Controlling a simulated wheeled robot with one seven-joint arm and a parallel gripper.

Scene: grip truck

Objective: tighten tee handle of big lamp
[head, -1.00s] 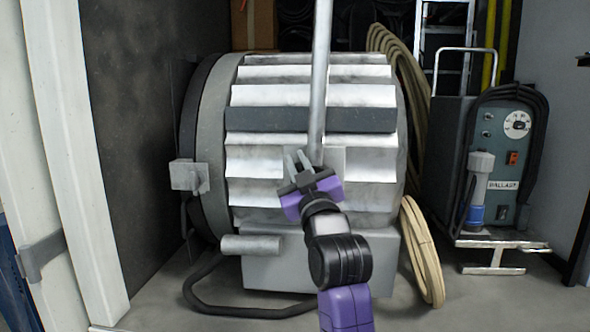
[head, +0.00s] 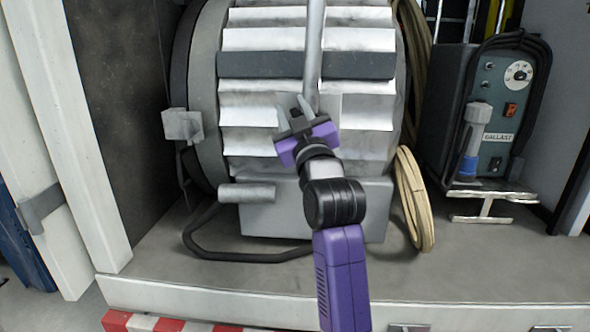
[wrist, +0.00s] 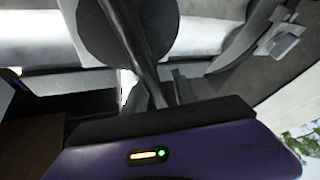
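The big lamp (head: 265,105) is a large drum with silver ribs and one dark band, lying on its side on the truck floor. A grey block (head: 183,125) sticks out from its left rim, and a short grey cylinder (head: 247,193) lies low at the front. I cannot tell for sure which part is the tee handle.
A silver pole (head: 314,45) stands in front of the drum, just above my gripper. A black cable (head: 240,257) curves along the floor. A coiled tan cable (head: 415,205) and the ballast box (head: 498,115) are at the right. A white door frame (head: 65,120) is at the left.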

